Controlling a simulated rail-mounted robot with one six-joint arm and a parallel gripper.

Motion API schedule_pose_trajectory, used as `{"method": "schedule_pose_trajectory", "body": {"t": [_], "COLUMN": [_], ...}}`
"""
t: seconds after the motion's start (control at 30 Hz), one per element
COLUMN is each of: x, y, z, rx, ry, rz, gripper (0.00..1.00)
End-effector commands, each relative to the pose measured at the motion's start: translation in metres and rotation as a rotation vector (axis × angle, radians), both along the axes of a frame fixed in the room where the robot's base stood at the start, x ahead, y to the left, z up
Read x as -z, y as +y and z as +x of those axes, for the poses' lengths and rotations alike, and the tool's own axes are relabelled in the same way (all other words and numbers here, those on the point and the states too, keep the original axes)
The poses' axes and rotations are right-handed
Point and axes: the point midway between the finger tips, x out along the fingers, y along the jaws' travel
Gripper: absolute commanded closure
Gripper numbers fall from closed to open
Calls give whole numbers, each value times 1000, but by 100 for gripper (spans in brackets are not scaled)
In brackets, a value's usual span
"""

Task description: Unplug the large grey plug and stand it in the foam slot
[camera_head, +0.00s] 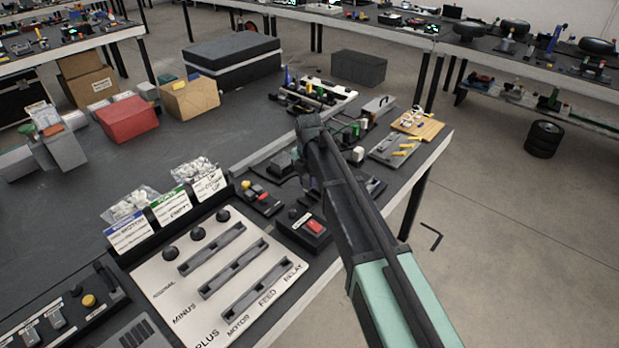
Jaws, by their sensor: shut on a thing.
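My gripper (307,184) points down at the middle of the bench, largely hidden behind my own dark arm link. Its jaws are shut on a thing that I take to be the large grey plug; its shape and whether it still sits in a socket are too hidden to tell. I cannot pick out the foam slot with certainty. A grey slotted block (392,150) with yellow pieces lies to the right of the gripper, near the bench's right edge.
A pale panel (170,285) with long grey slots and black knobs lies at the front left. A red-switch box (314,228) stands just below the gripper. A small box with red and yellow buttons (258,197) is to its left. A red bin (128,119) stands further back.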

Motion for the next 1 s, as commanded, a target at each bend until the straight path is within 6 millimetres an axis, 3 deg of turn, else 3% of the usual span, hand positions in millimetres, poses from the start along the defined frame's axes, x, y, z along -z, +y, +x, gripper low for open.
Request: {"method": "schedule_pose_trajectory", "body": {"t": [0.03, 0.2, 1.0], "x": [12, 24, 24], "y": [0, 0, 0], "z": [0, 0, 0], "rx": [0, 0, 0], "ry": [0, 0, 0], "rz": [0, 0, 0], "gripper": [94, 94, 94]}}
